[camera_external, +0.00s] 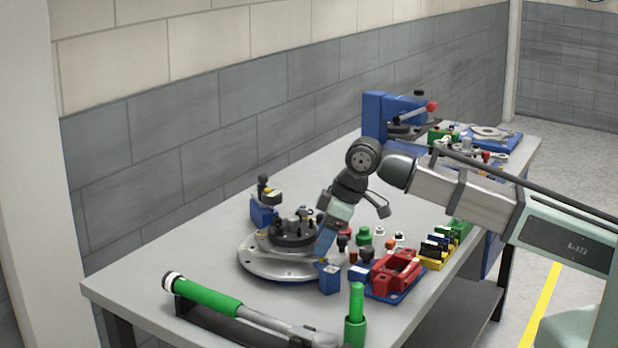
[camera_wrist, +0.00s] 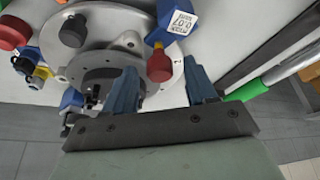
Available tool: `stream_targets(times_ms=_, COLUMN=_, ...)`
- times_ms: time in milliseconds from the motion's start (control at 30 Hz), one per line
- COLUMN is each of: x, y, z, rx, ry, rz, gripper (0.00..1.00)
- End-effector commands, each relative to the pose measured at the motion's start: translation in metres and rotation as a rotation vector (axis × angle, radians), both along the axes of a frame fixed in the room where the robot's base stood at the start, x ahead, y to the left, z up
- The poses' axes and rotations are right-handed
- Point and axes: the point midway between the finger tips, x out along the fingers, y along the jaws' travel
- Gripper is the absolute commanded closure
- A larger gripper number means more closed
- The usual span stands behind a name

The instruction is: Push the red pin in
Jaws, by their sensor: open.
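A dark red pin with a round head (camera_wrist: 159,66) shows in the wrist view, next to a blue block with a white label (camera_wrist: 174,20). My gripper (camera_wrist: 160,70) has its two blue fingers apart, and the red head appears between them in that picture. I cannot tell how far the head is from the fingertips. In the external view my gripper (camera_external: 325,243) points down at the right side of the round metal fixture (camera_external: 262,265). I cannot make out the red pin there. A blue block (camera_external: 329,279) stands at the fixture's front right edge.
A red part on a blue tray (camera_external: 395,272), a green cylinder (camera_external: 356,315) and several small coloured pieces stand right of the fixture. A green-handled tool (camera_external: 205,296) lies along the front. A blue press (camera_external: 377,115) stands at the back. The bench's left side (camera_external: 170,250) is clear.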

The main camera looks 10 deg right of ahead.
Motion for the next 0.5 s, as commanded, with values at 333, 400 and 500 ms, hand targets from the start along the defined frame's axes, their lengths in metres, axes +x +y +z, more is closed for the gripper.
stream_targets(times_ms=333, x=0.0002, y=0.0004, z=-0.0011, rx=0.000, ry=0.000, rz=0.000, gripper=0.49)
stream_targets(times_ms=400, x=0.0002, y=0.0003, z=-0.0011, rx=0.000, ry=0.000, rz=0.000, gripper=0.55)
stream_targets(times_ms=500, x=0.0001, y=0.0003, z=-0.0011, rx=0.000, ry=0.000, rz=0.000, gripper=0.65)
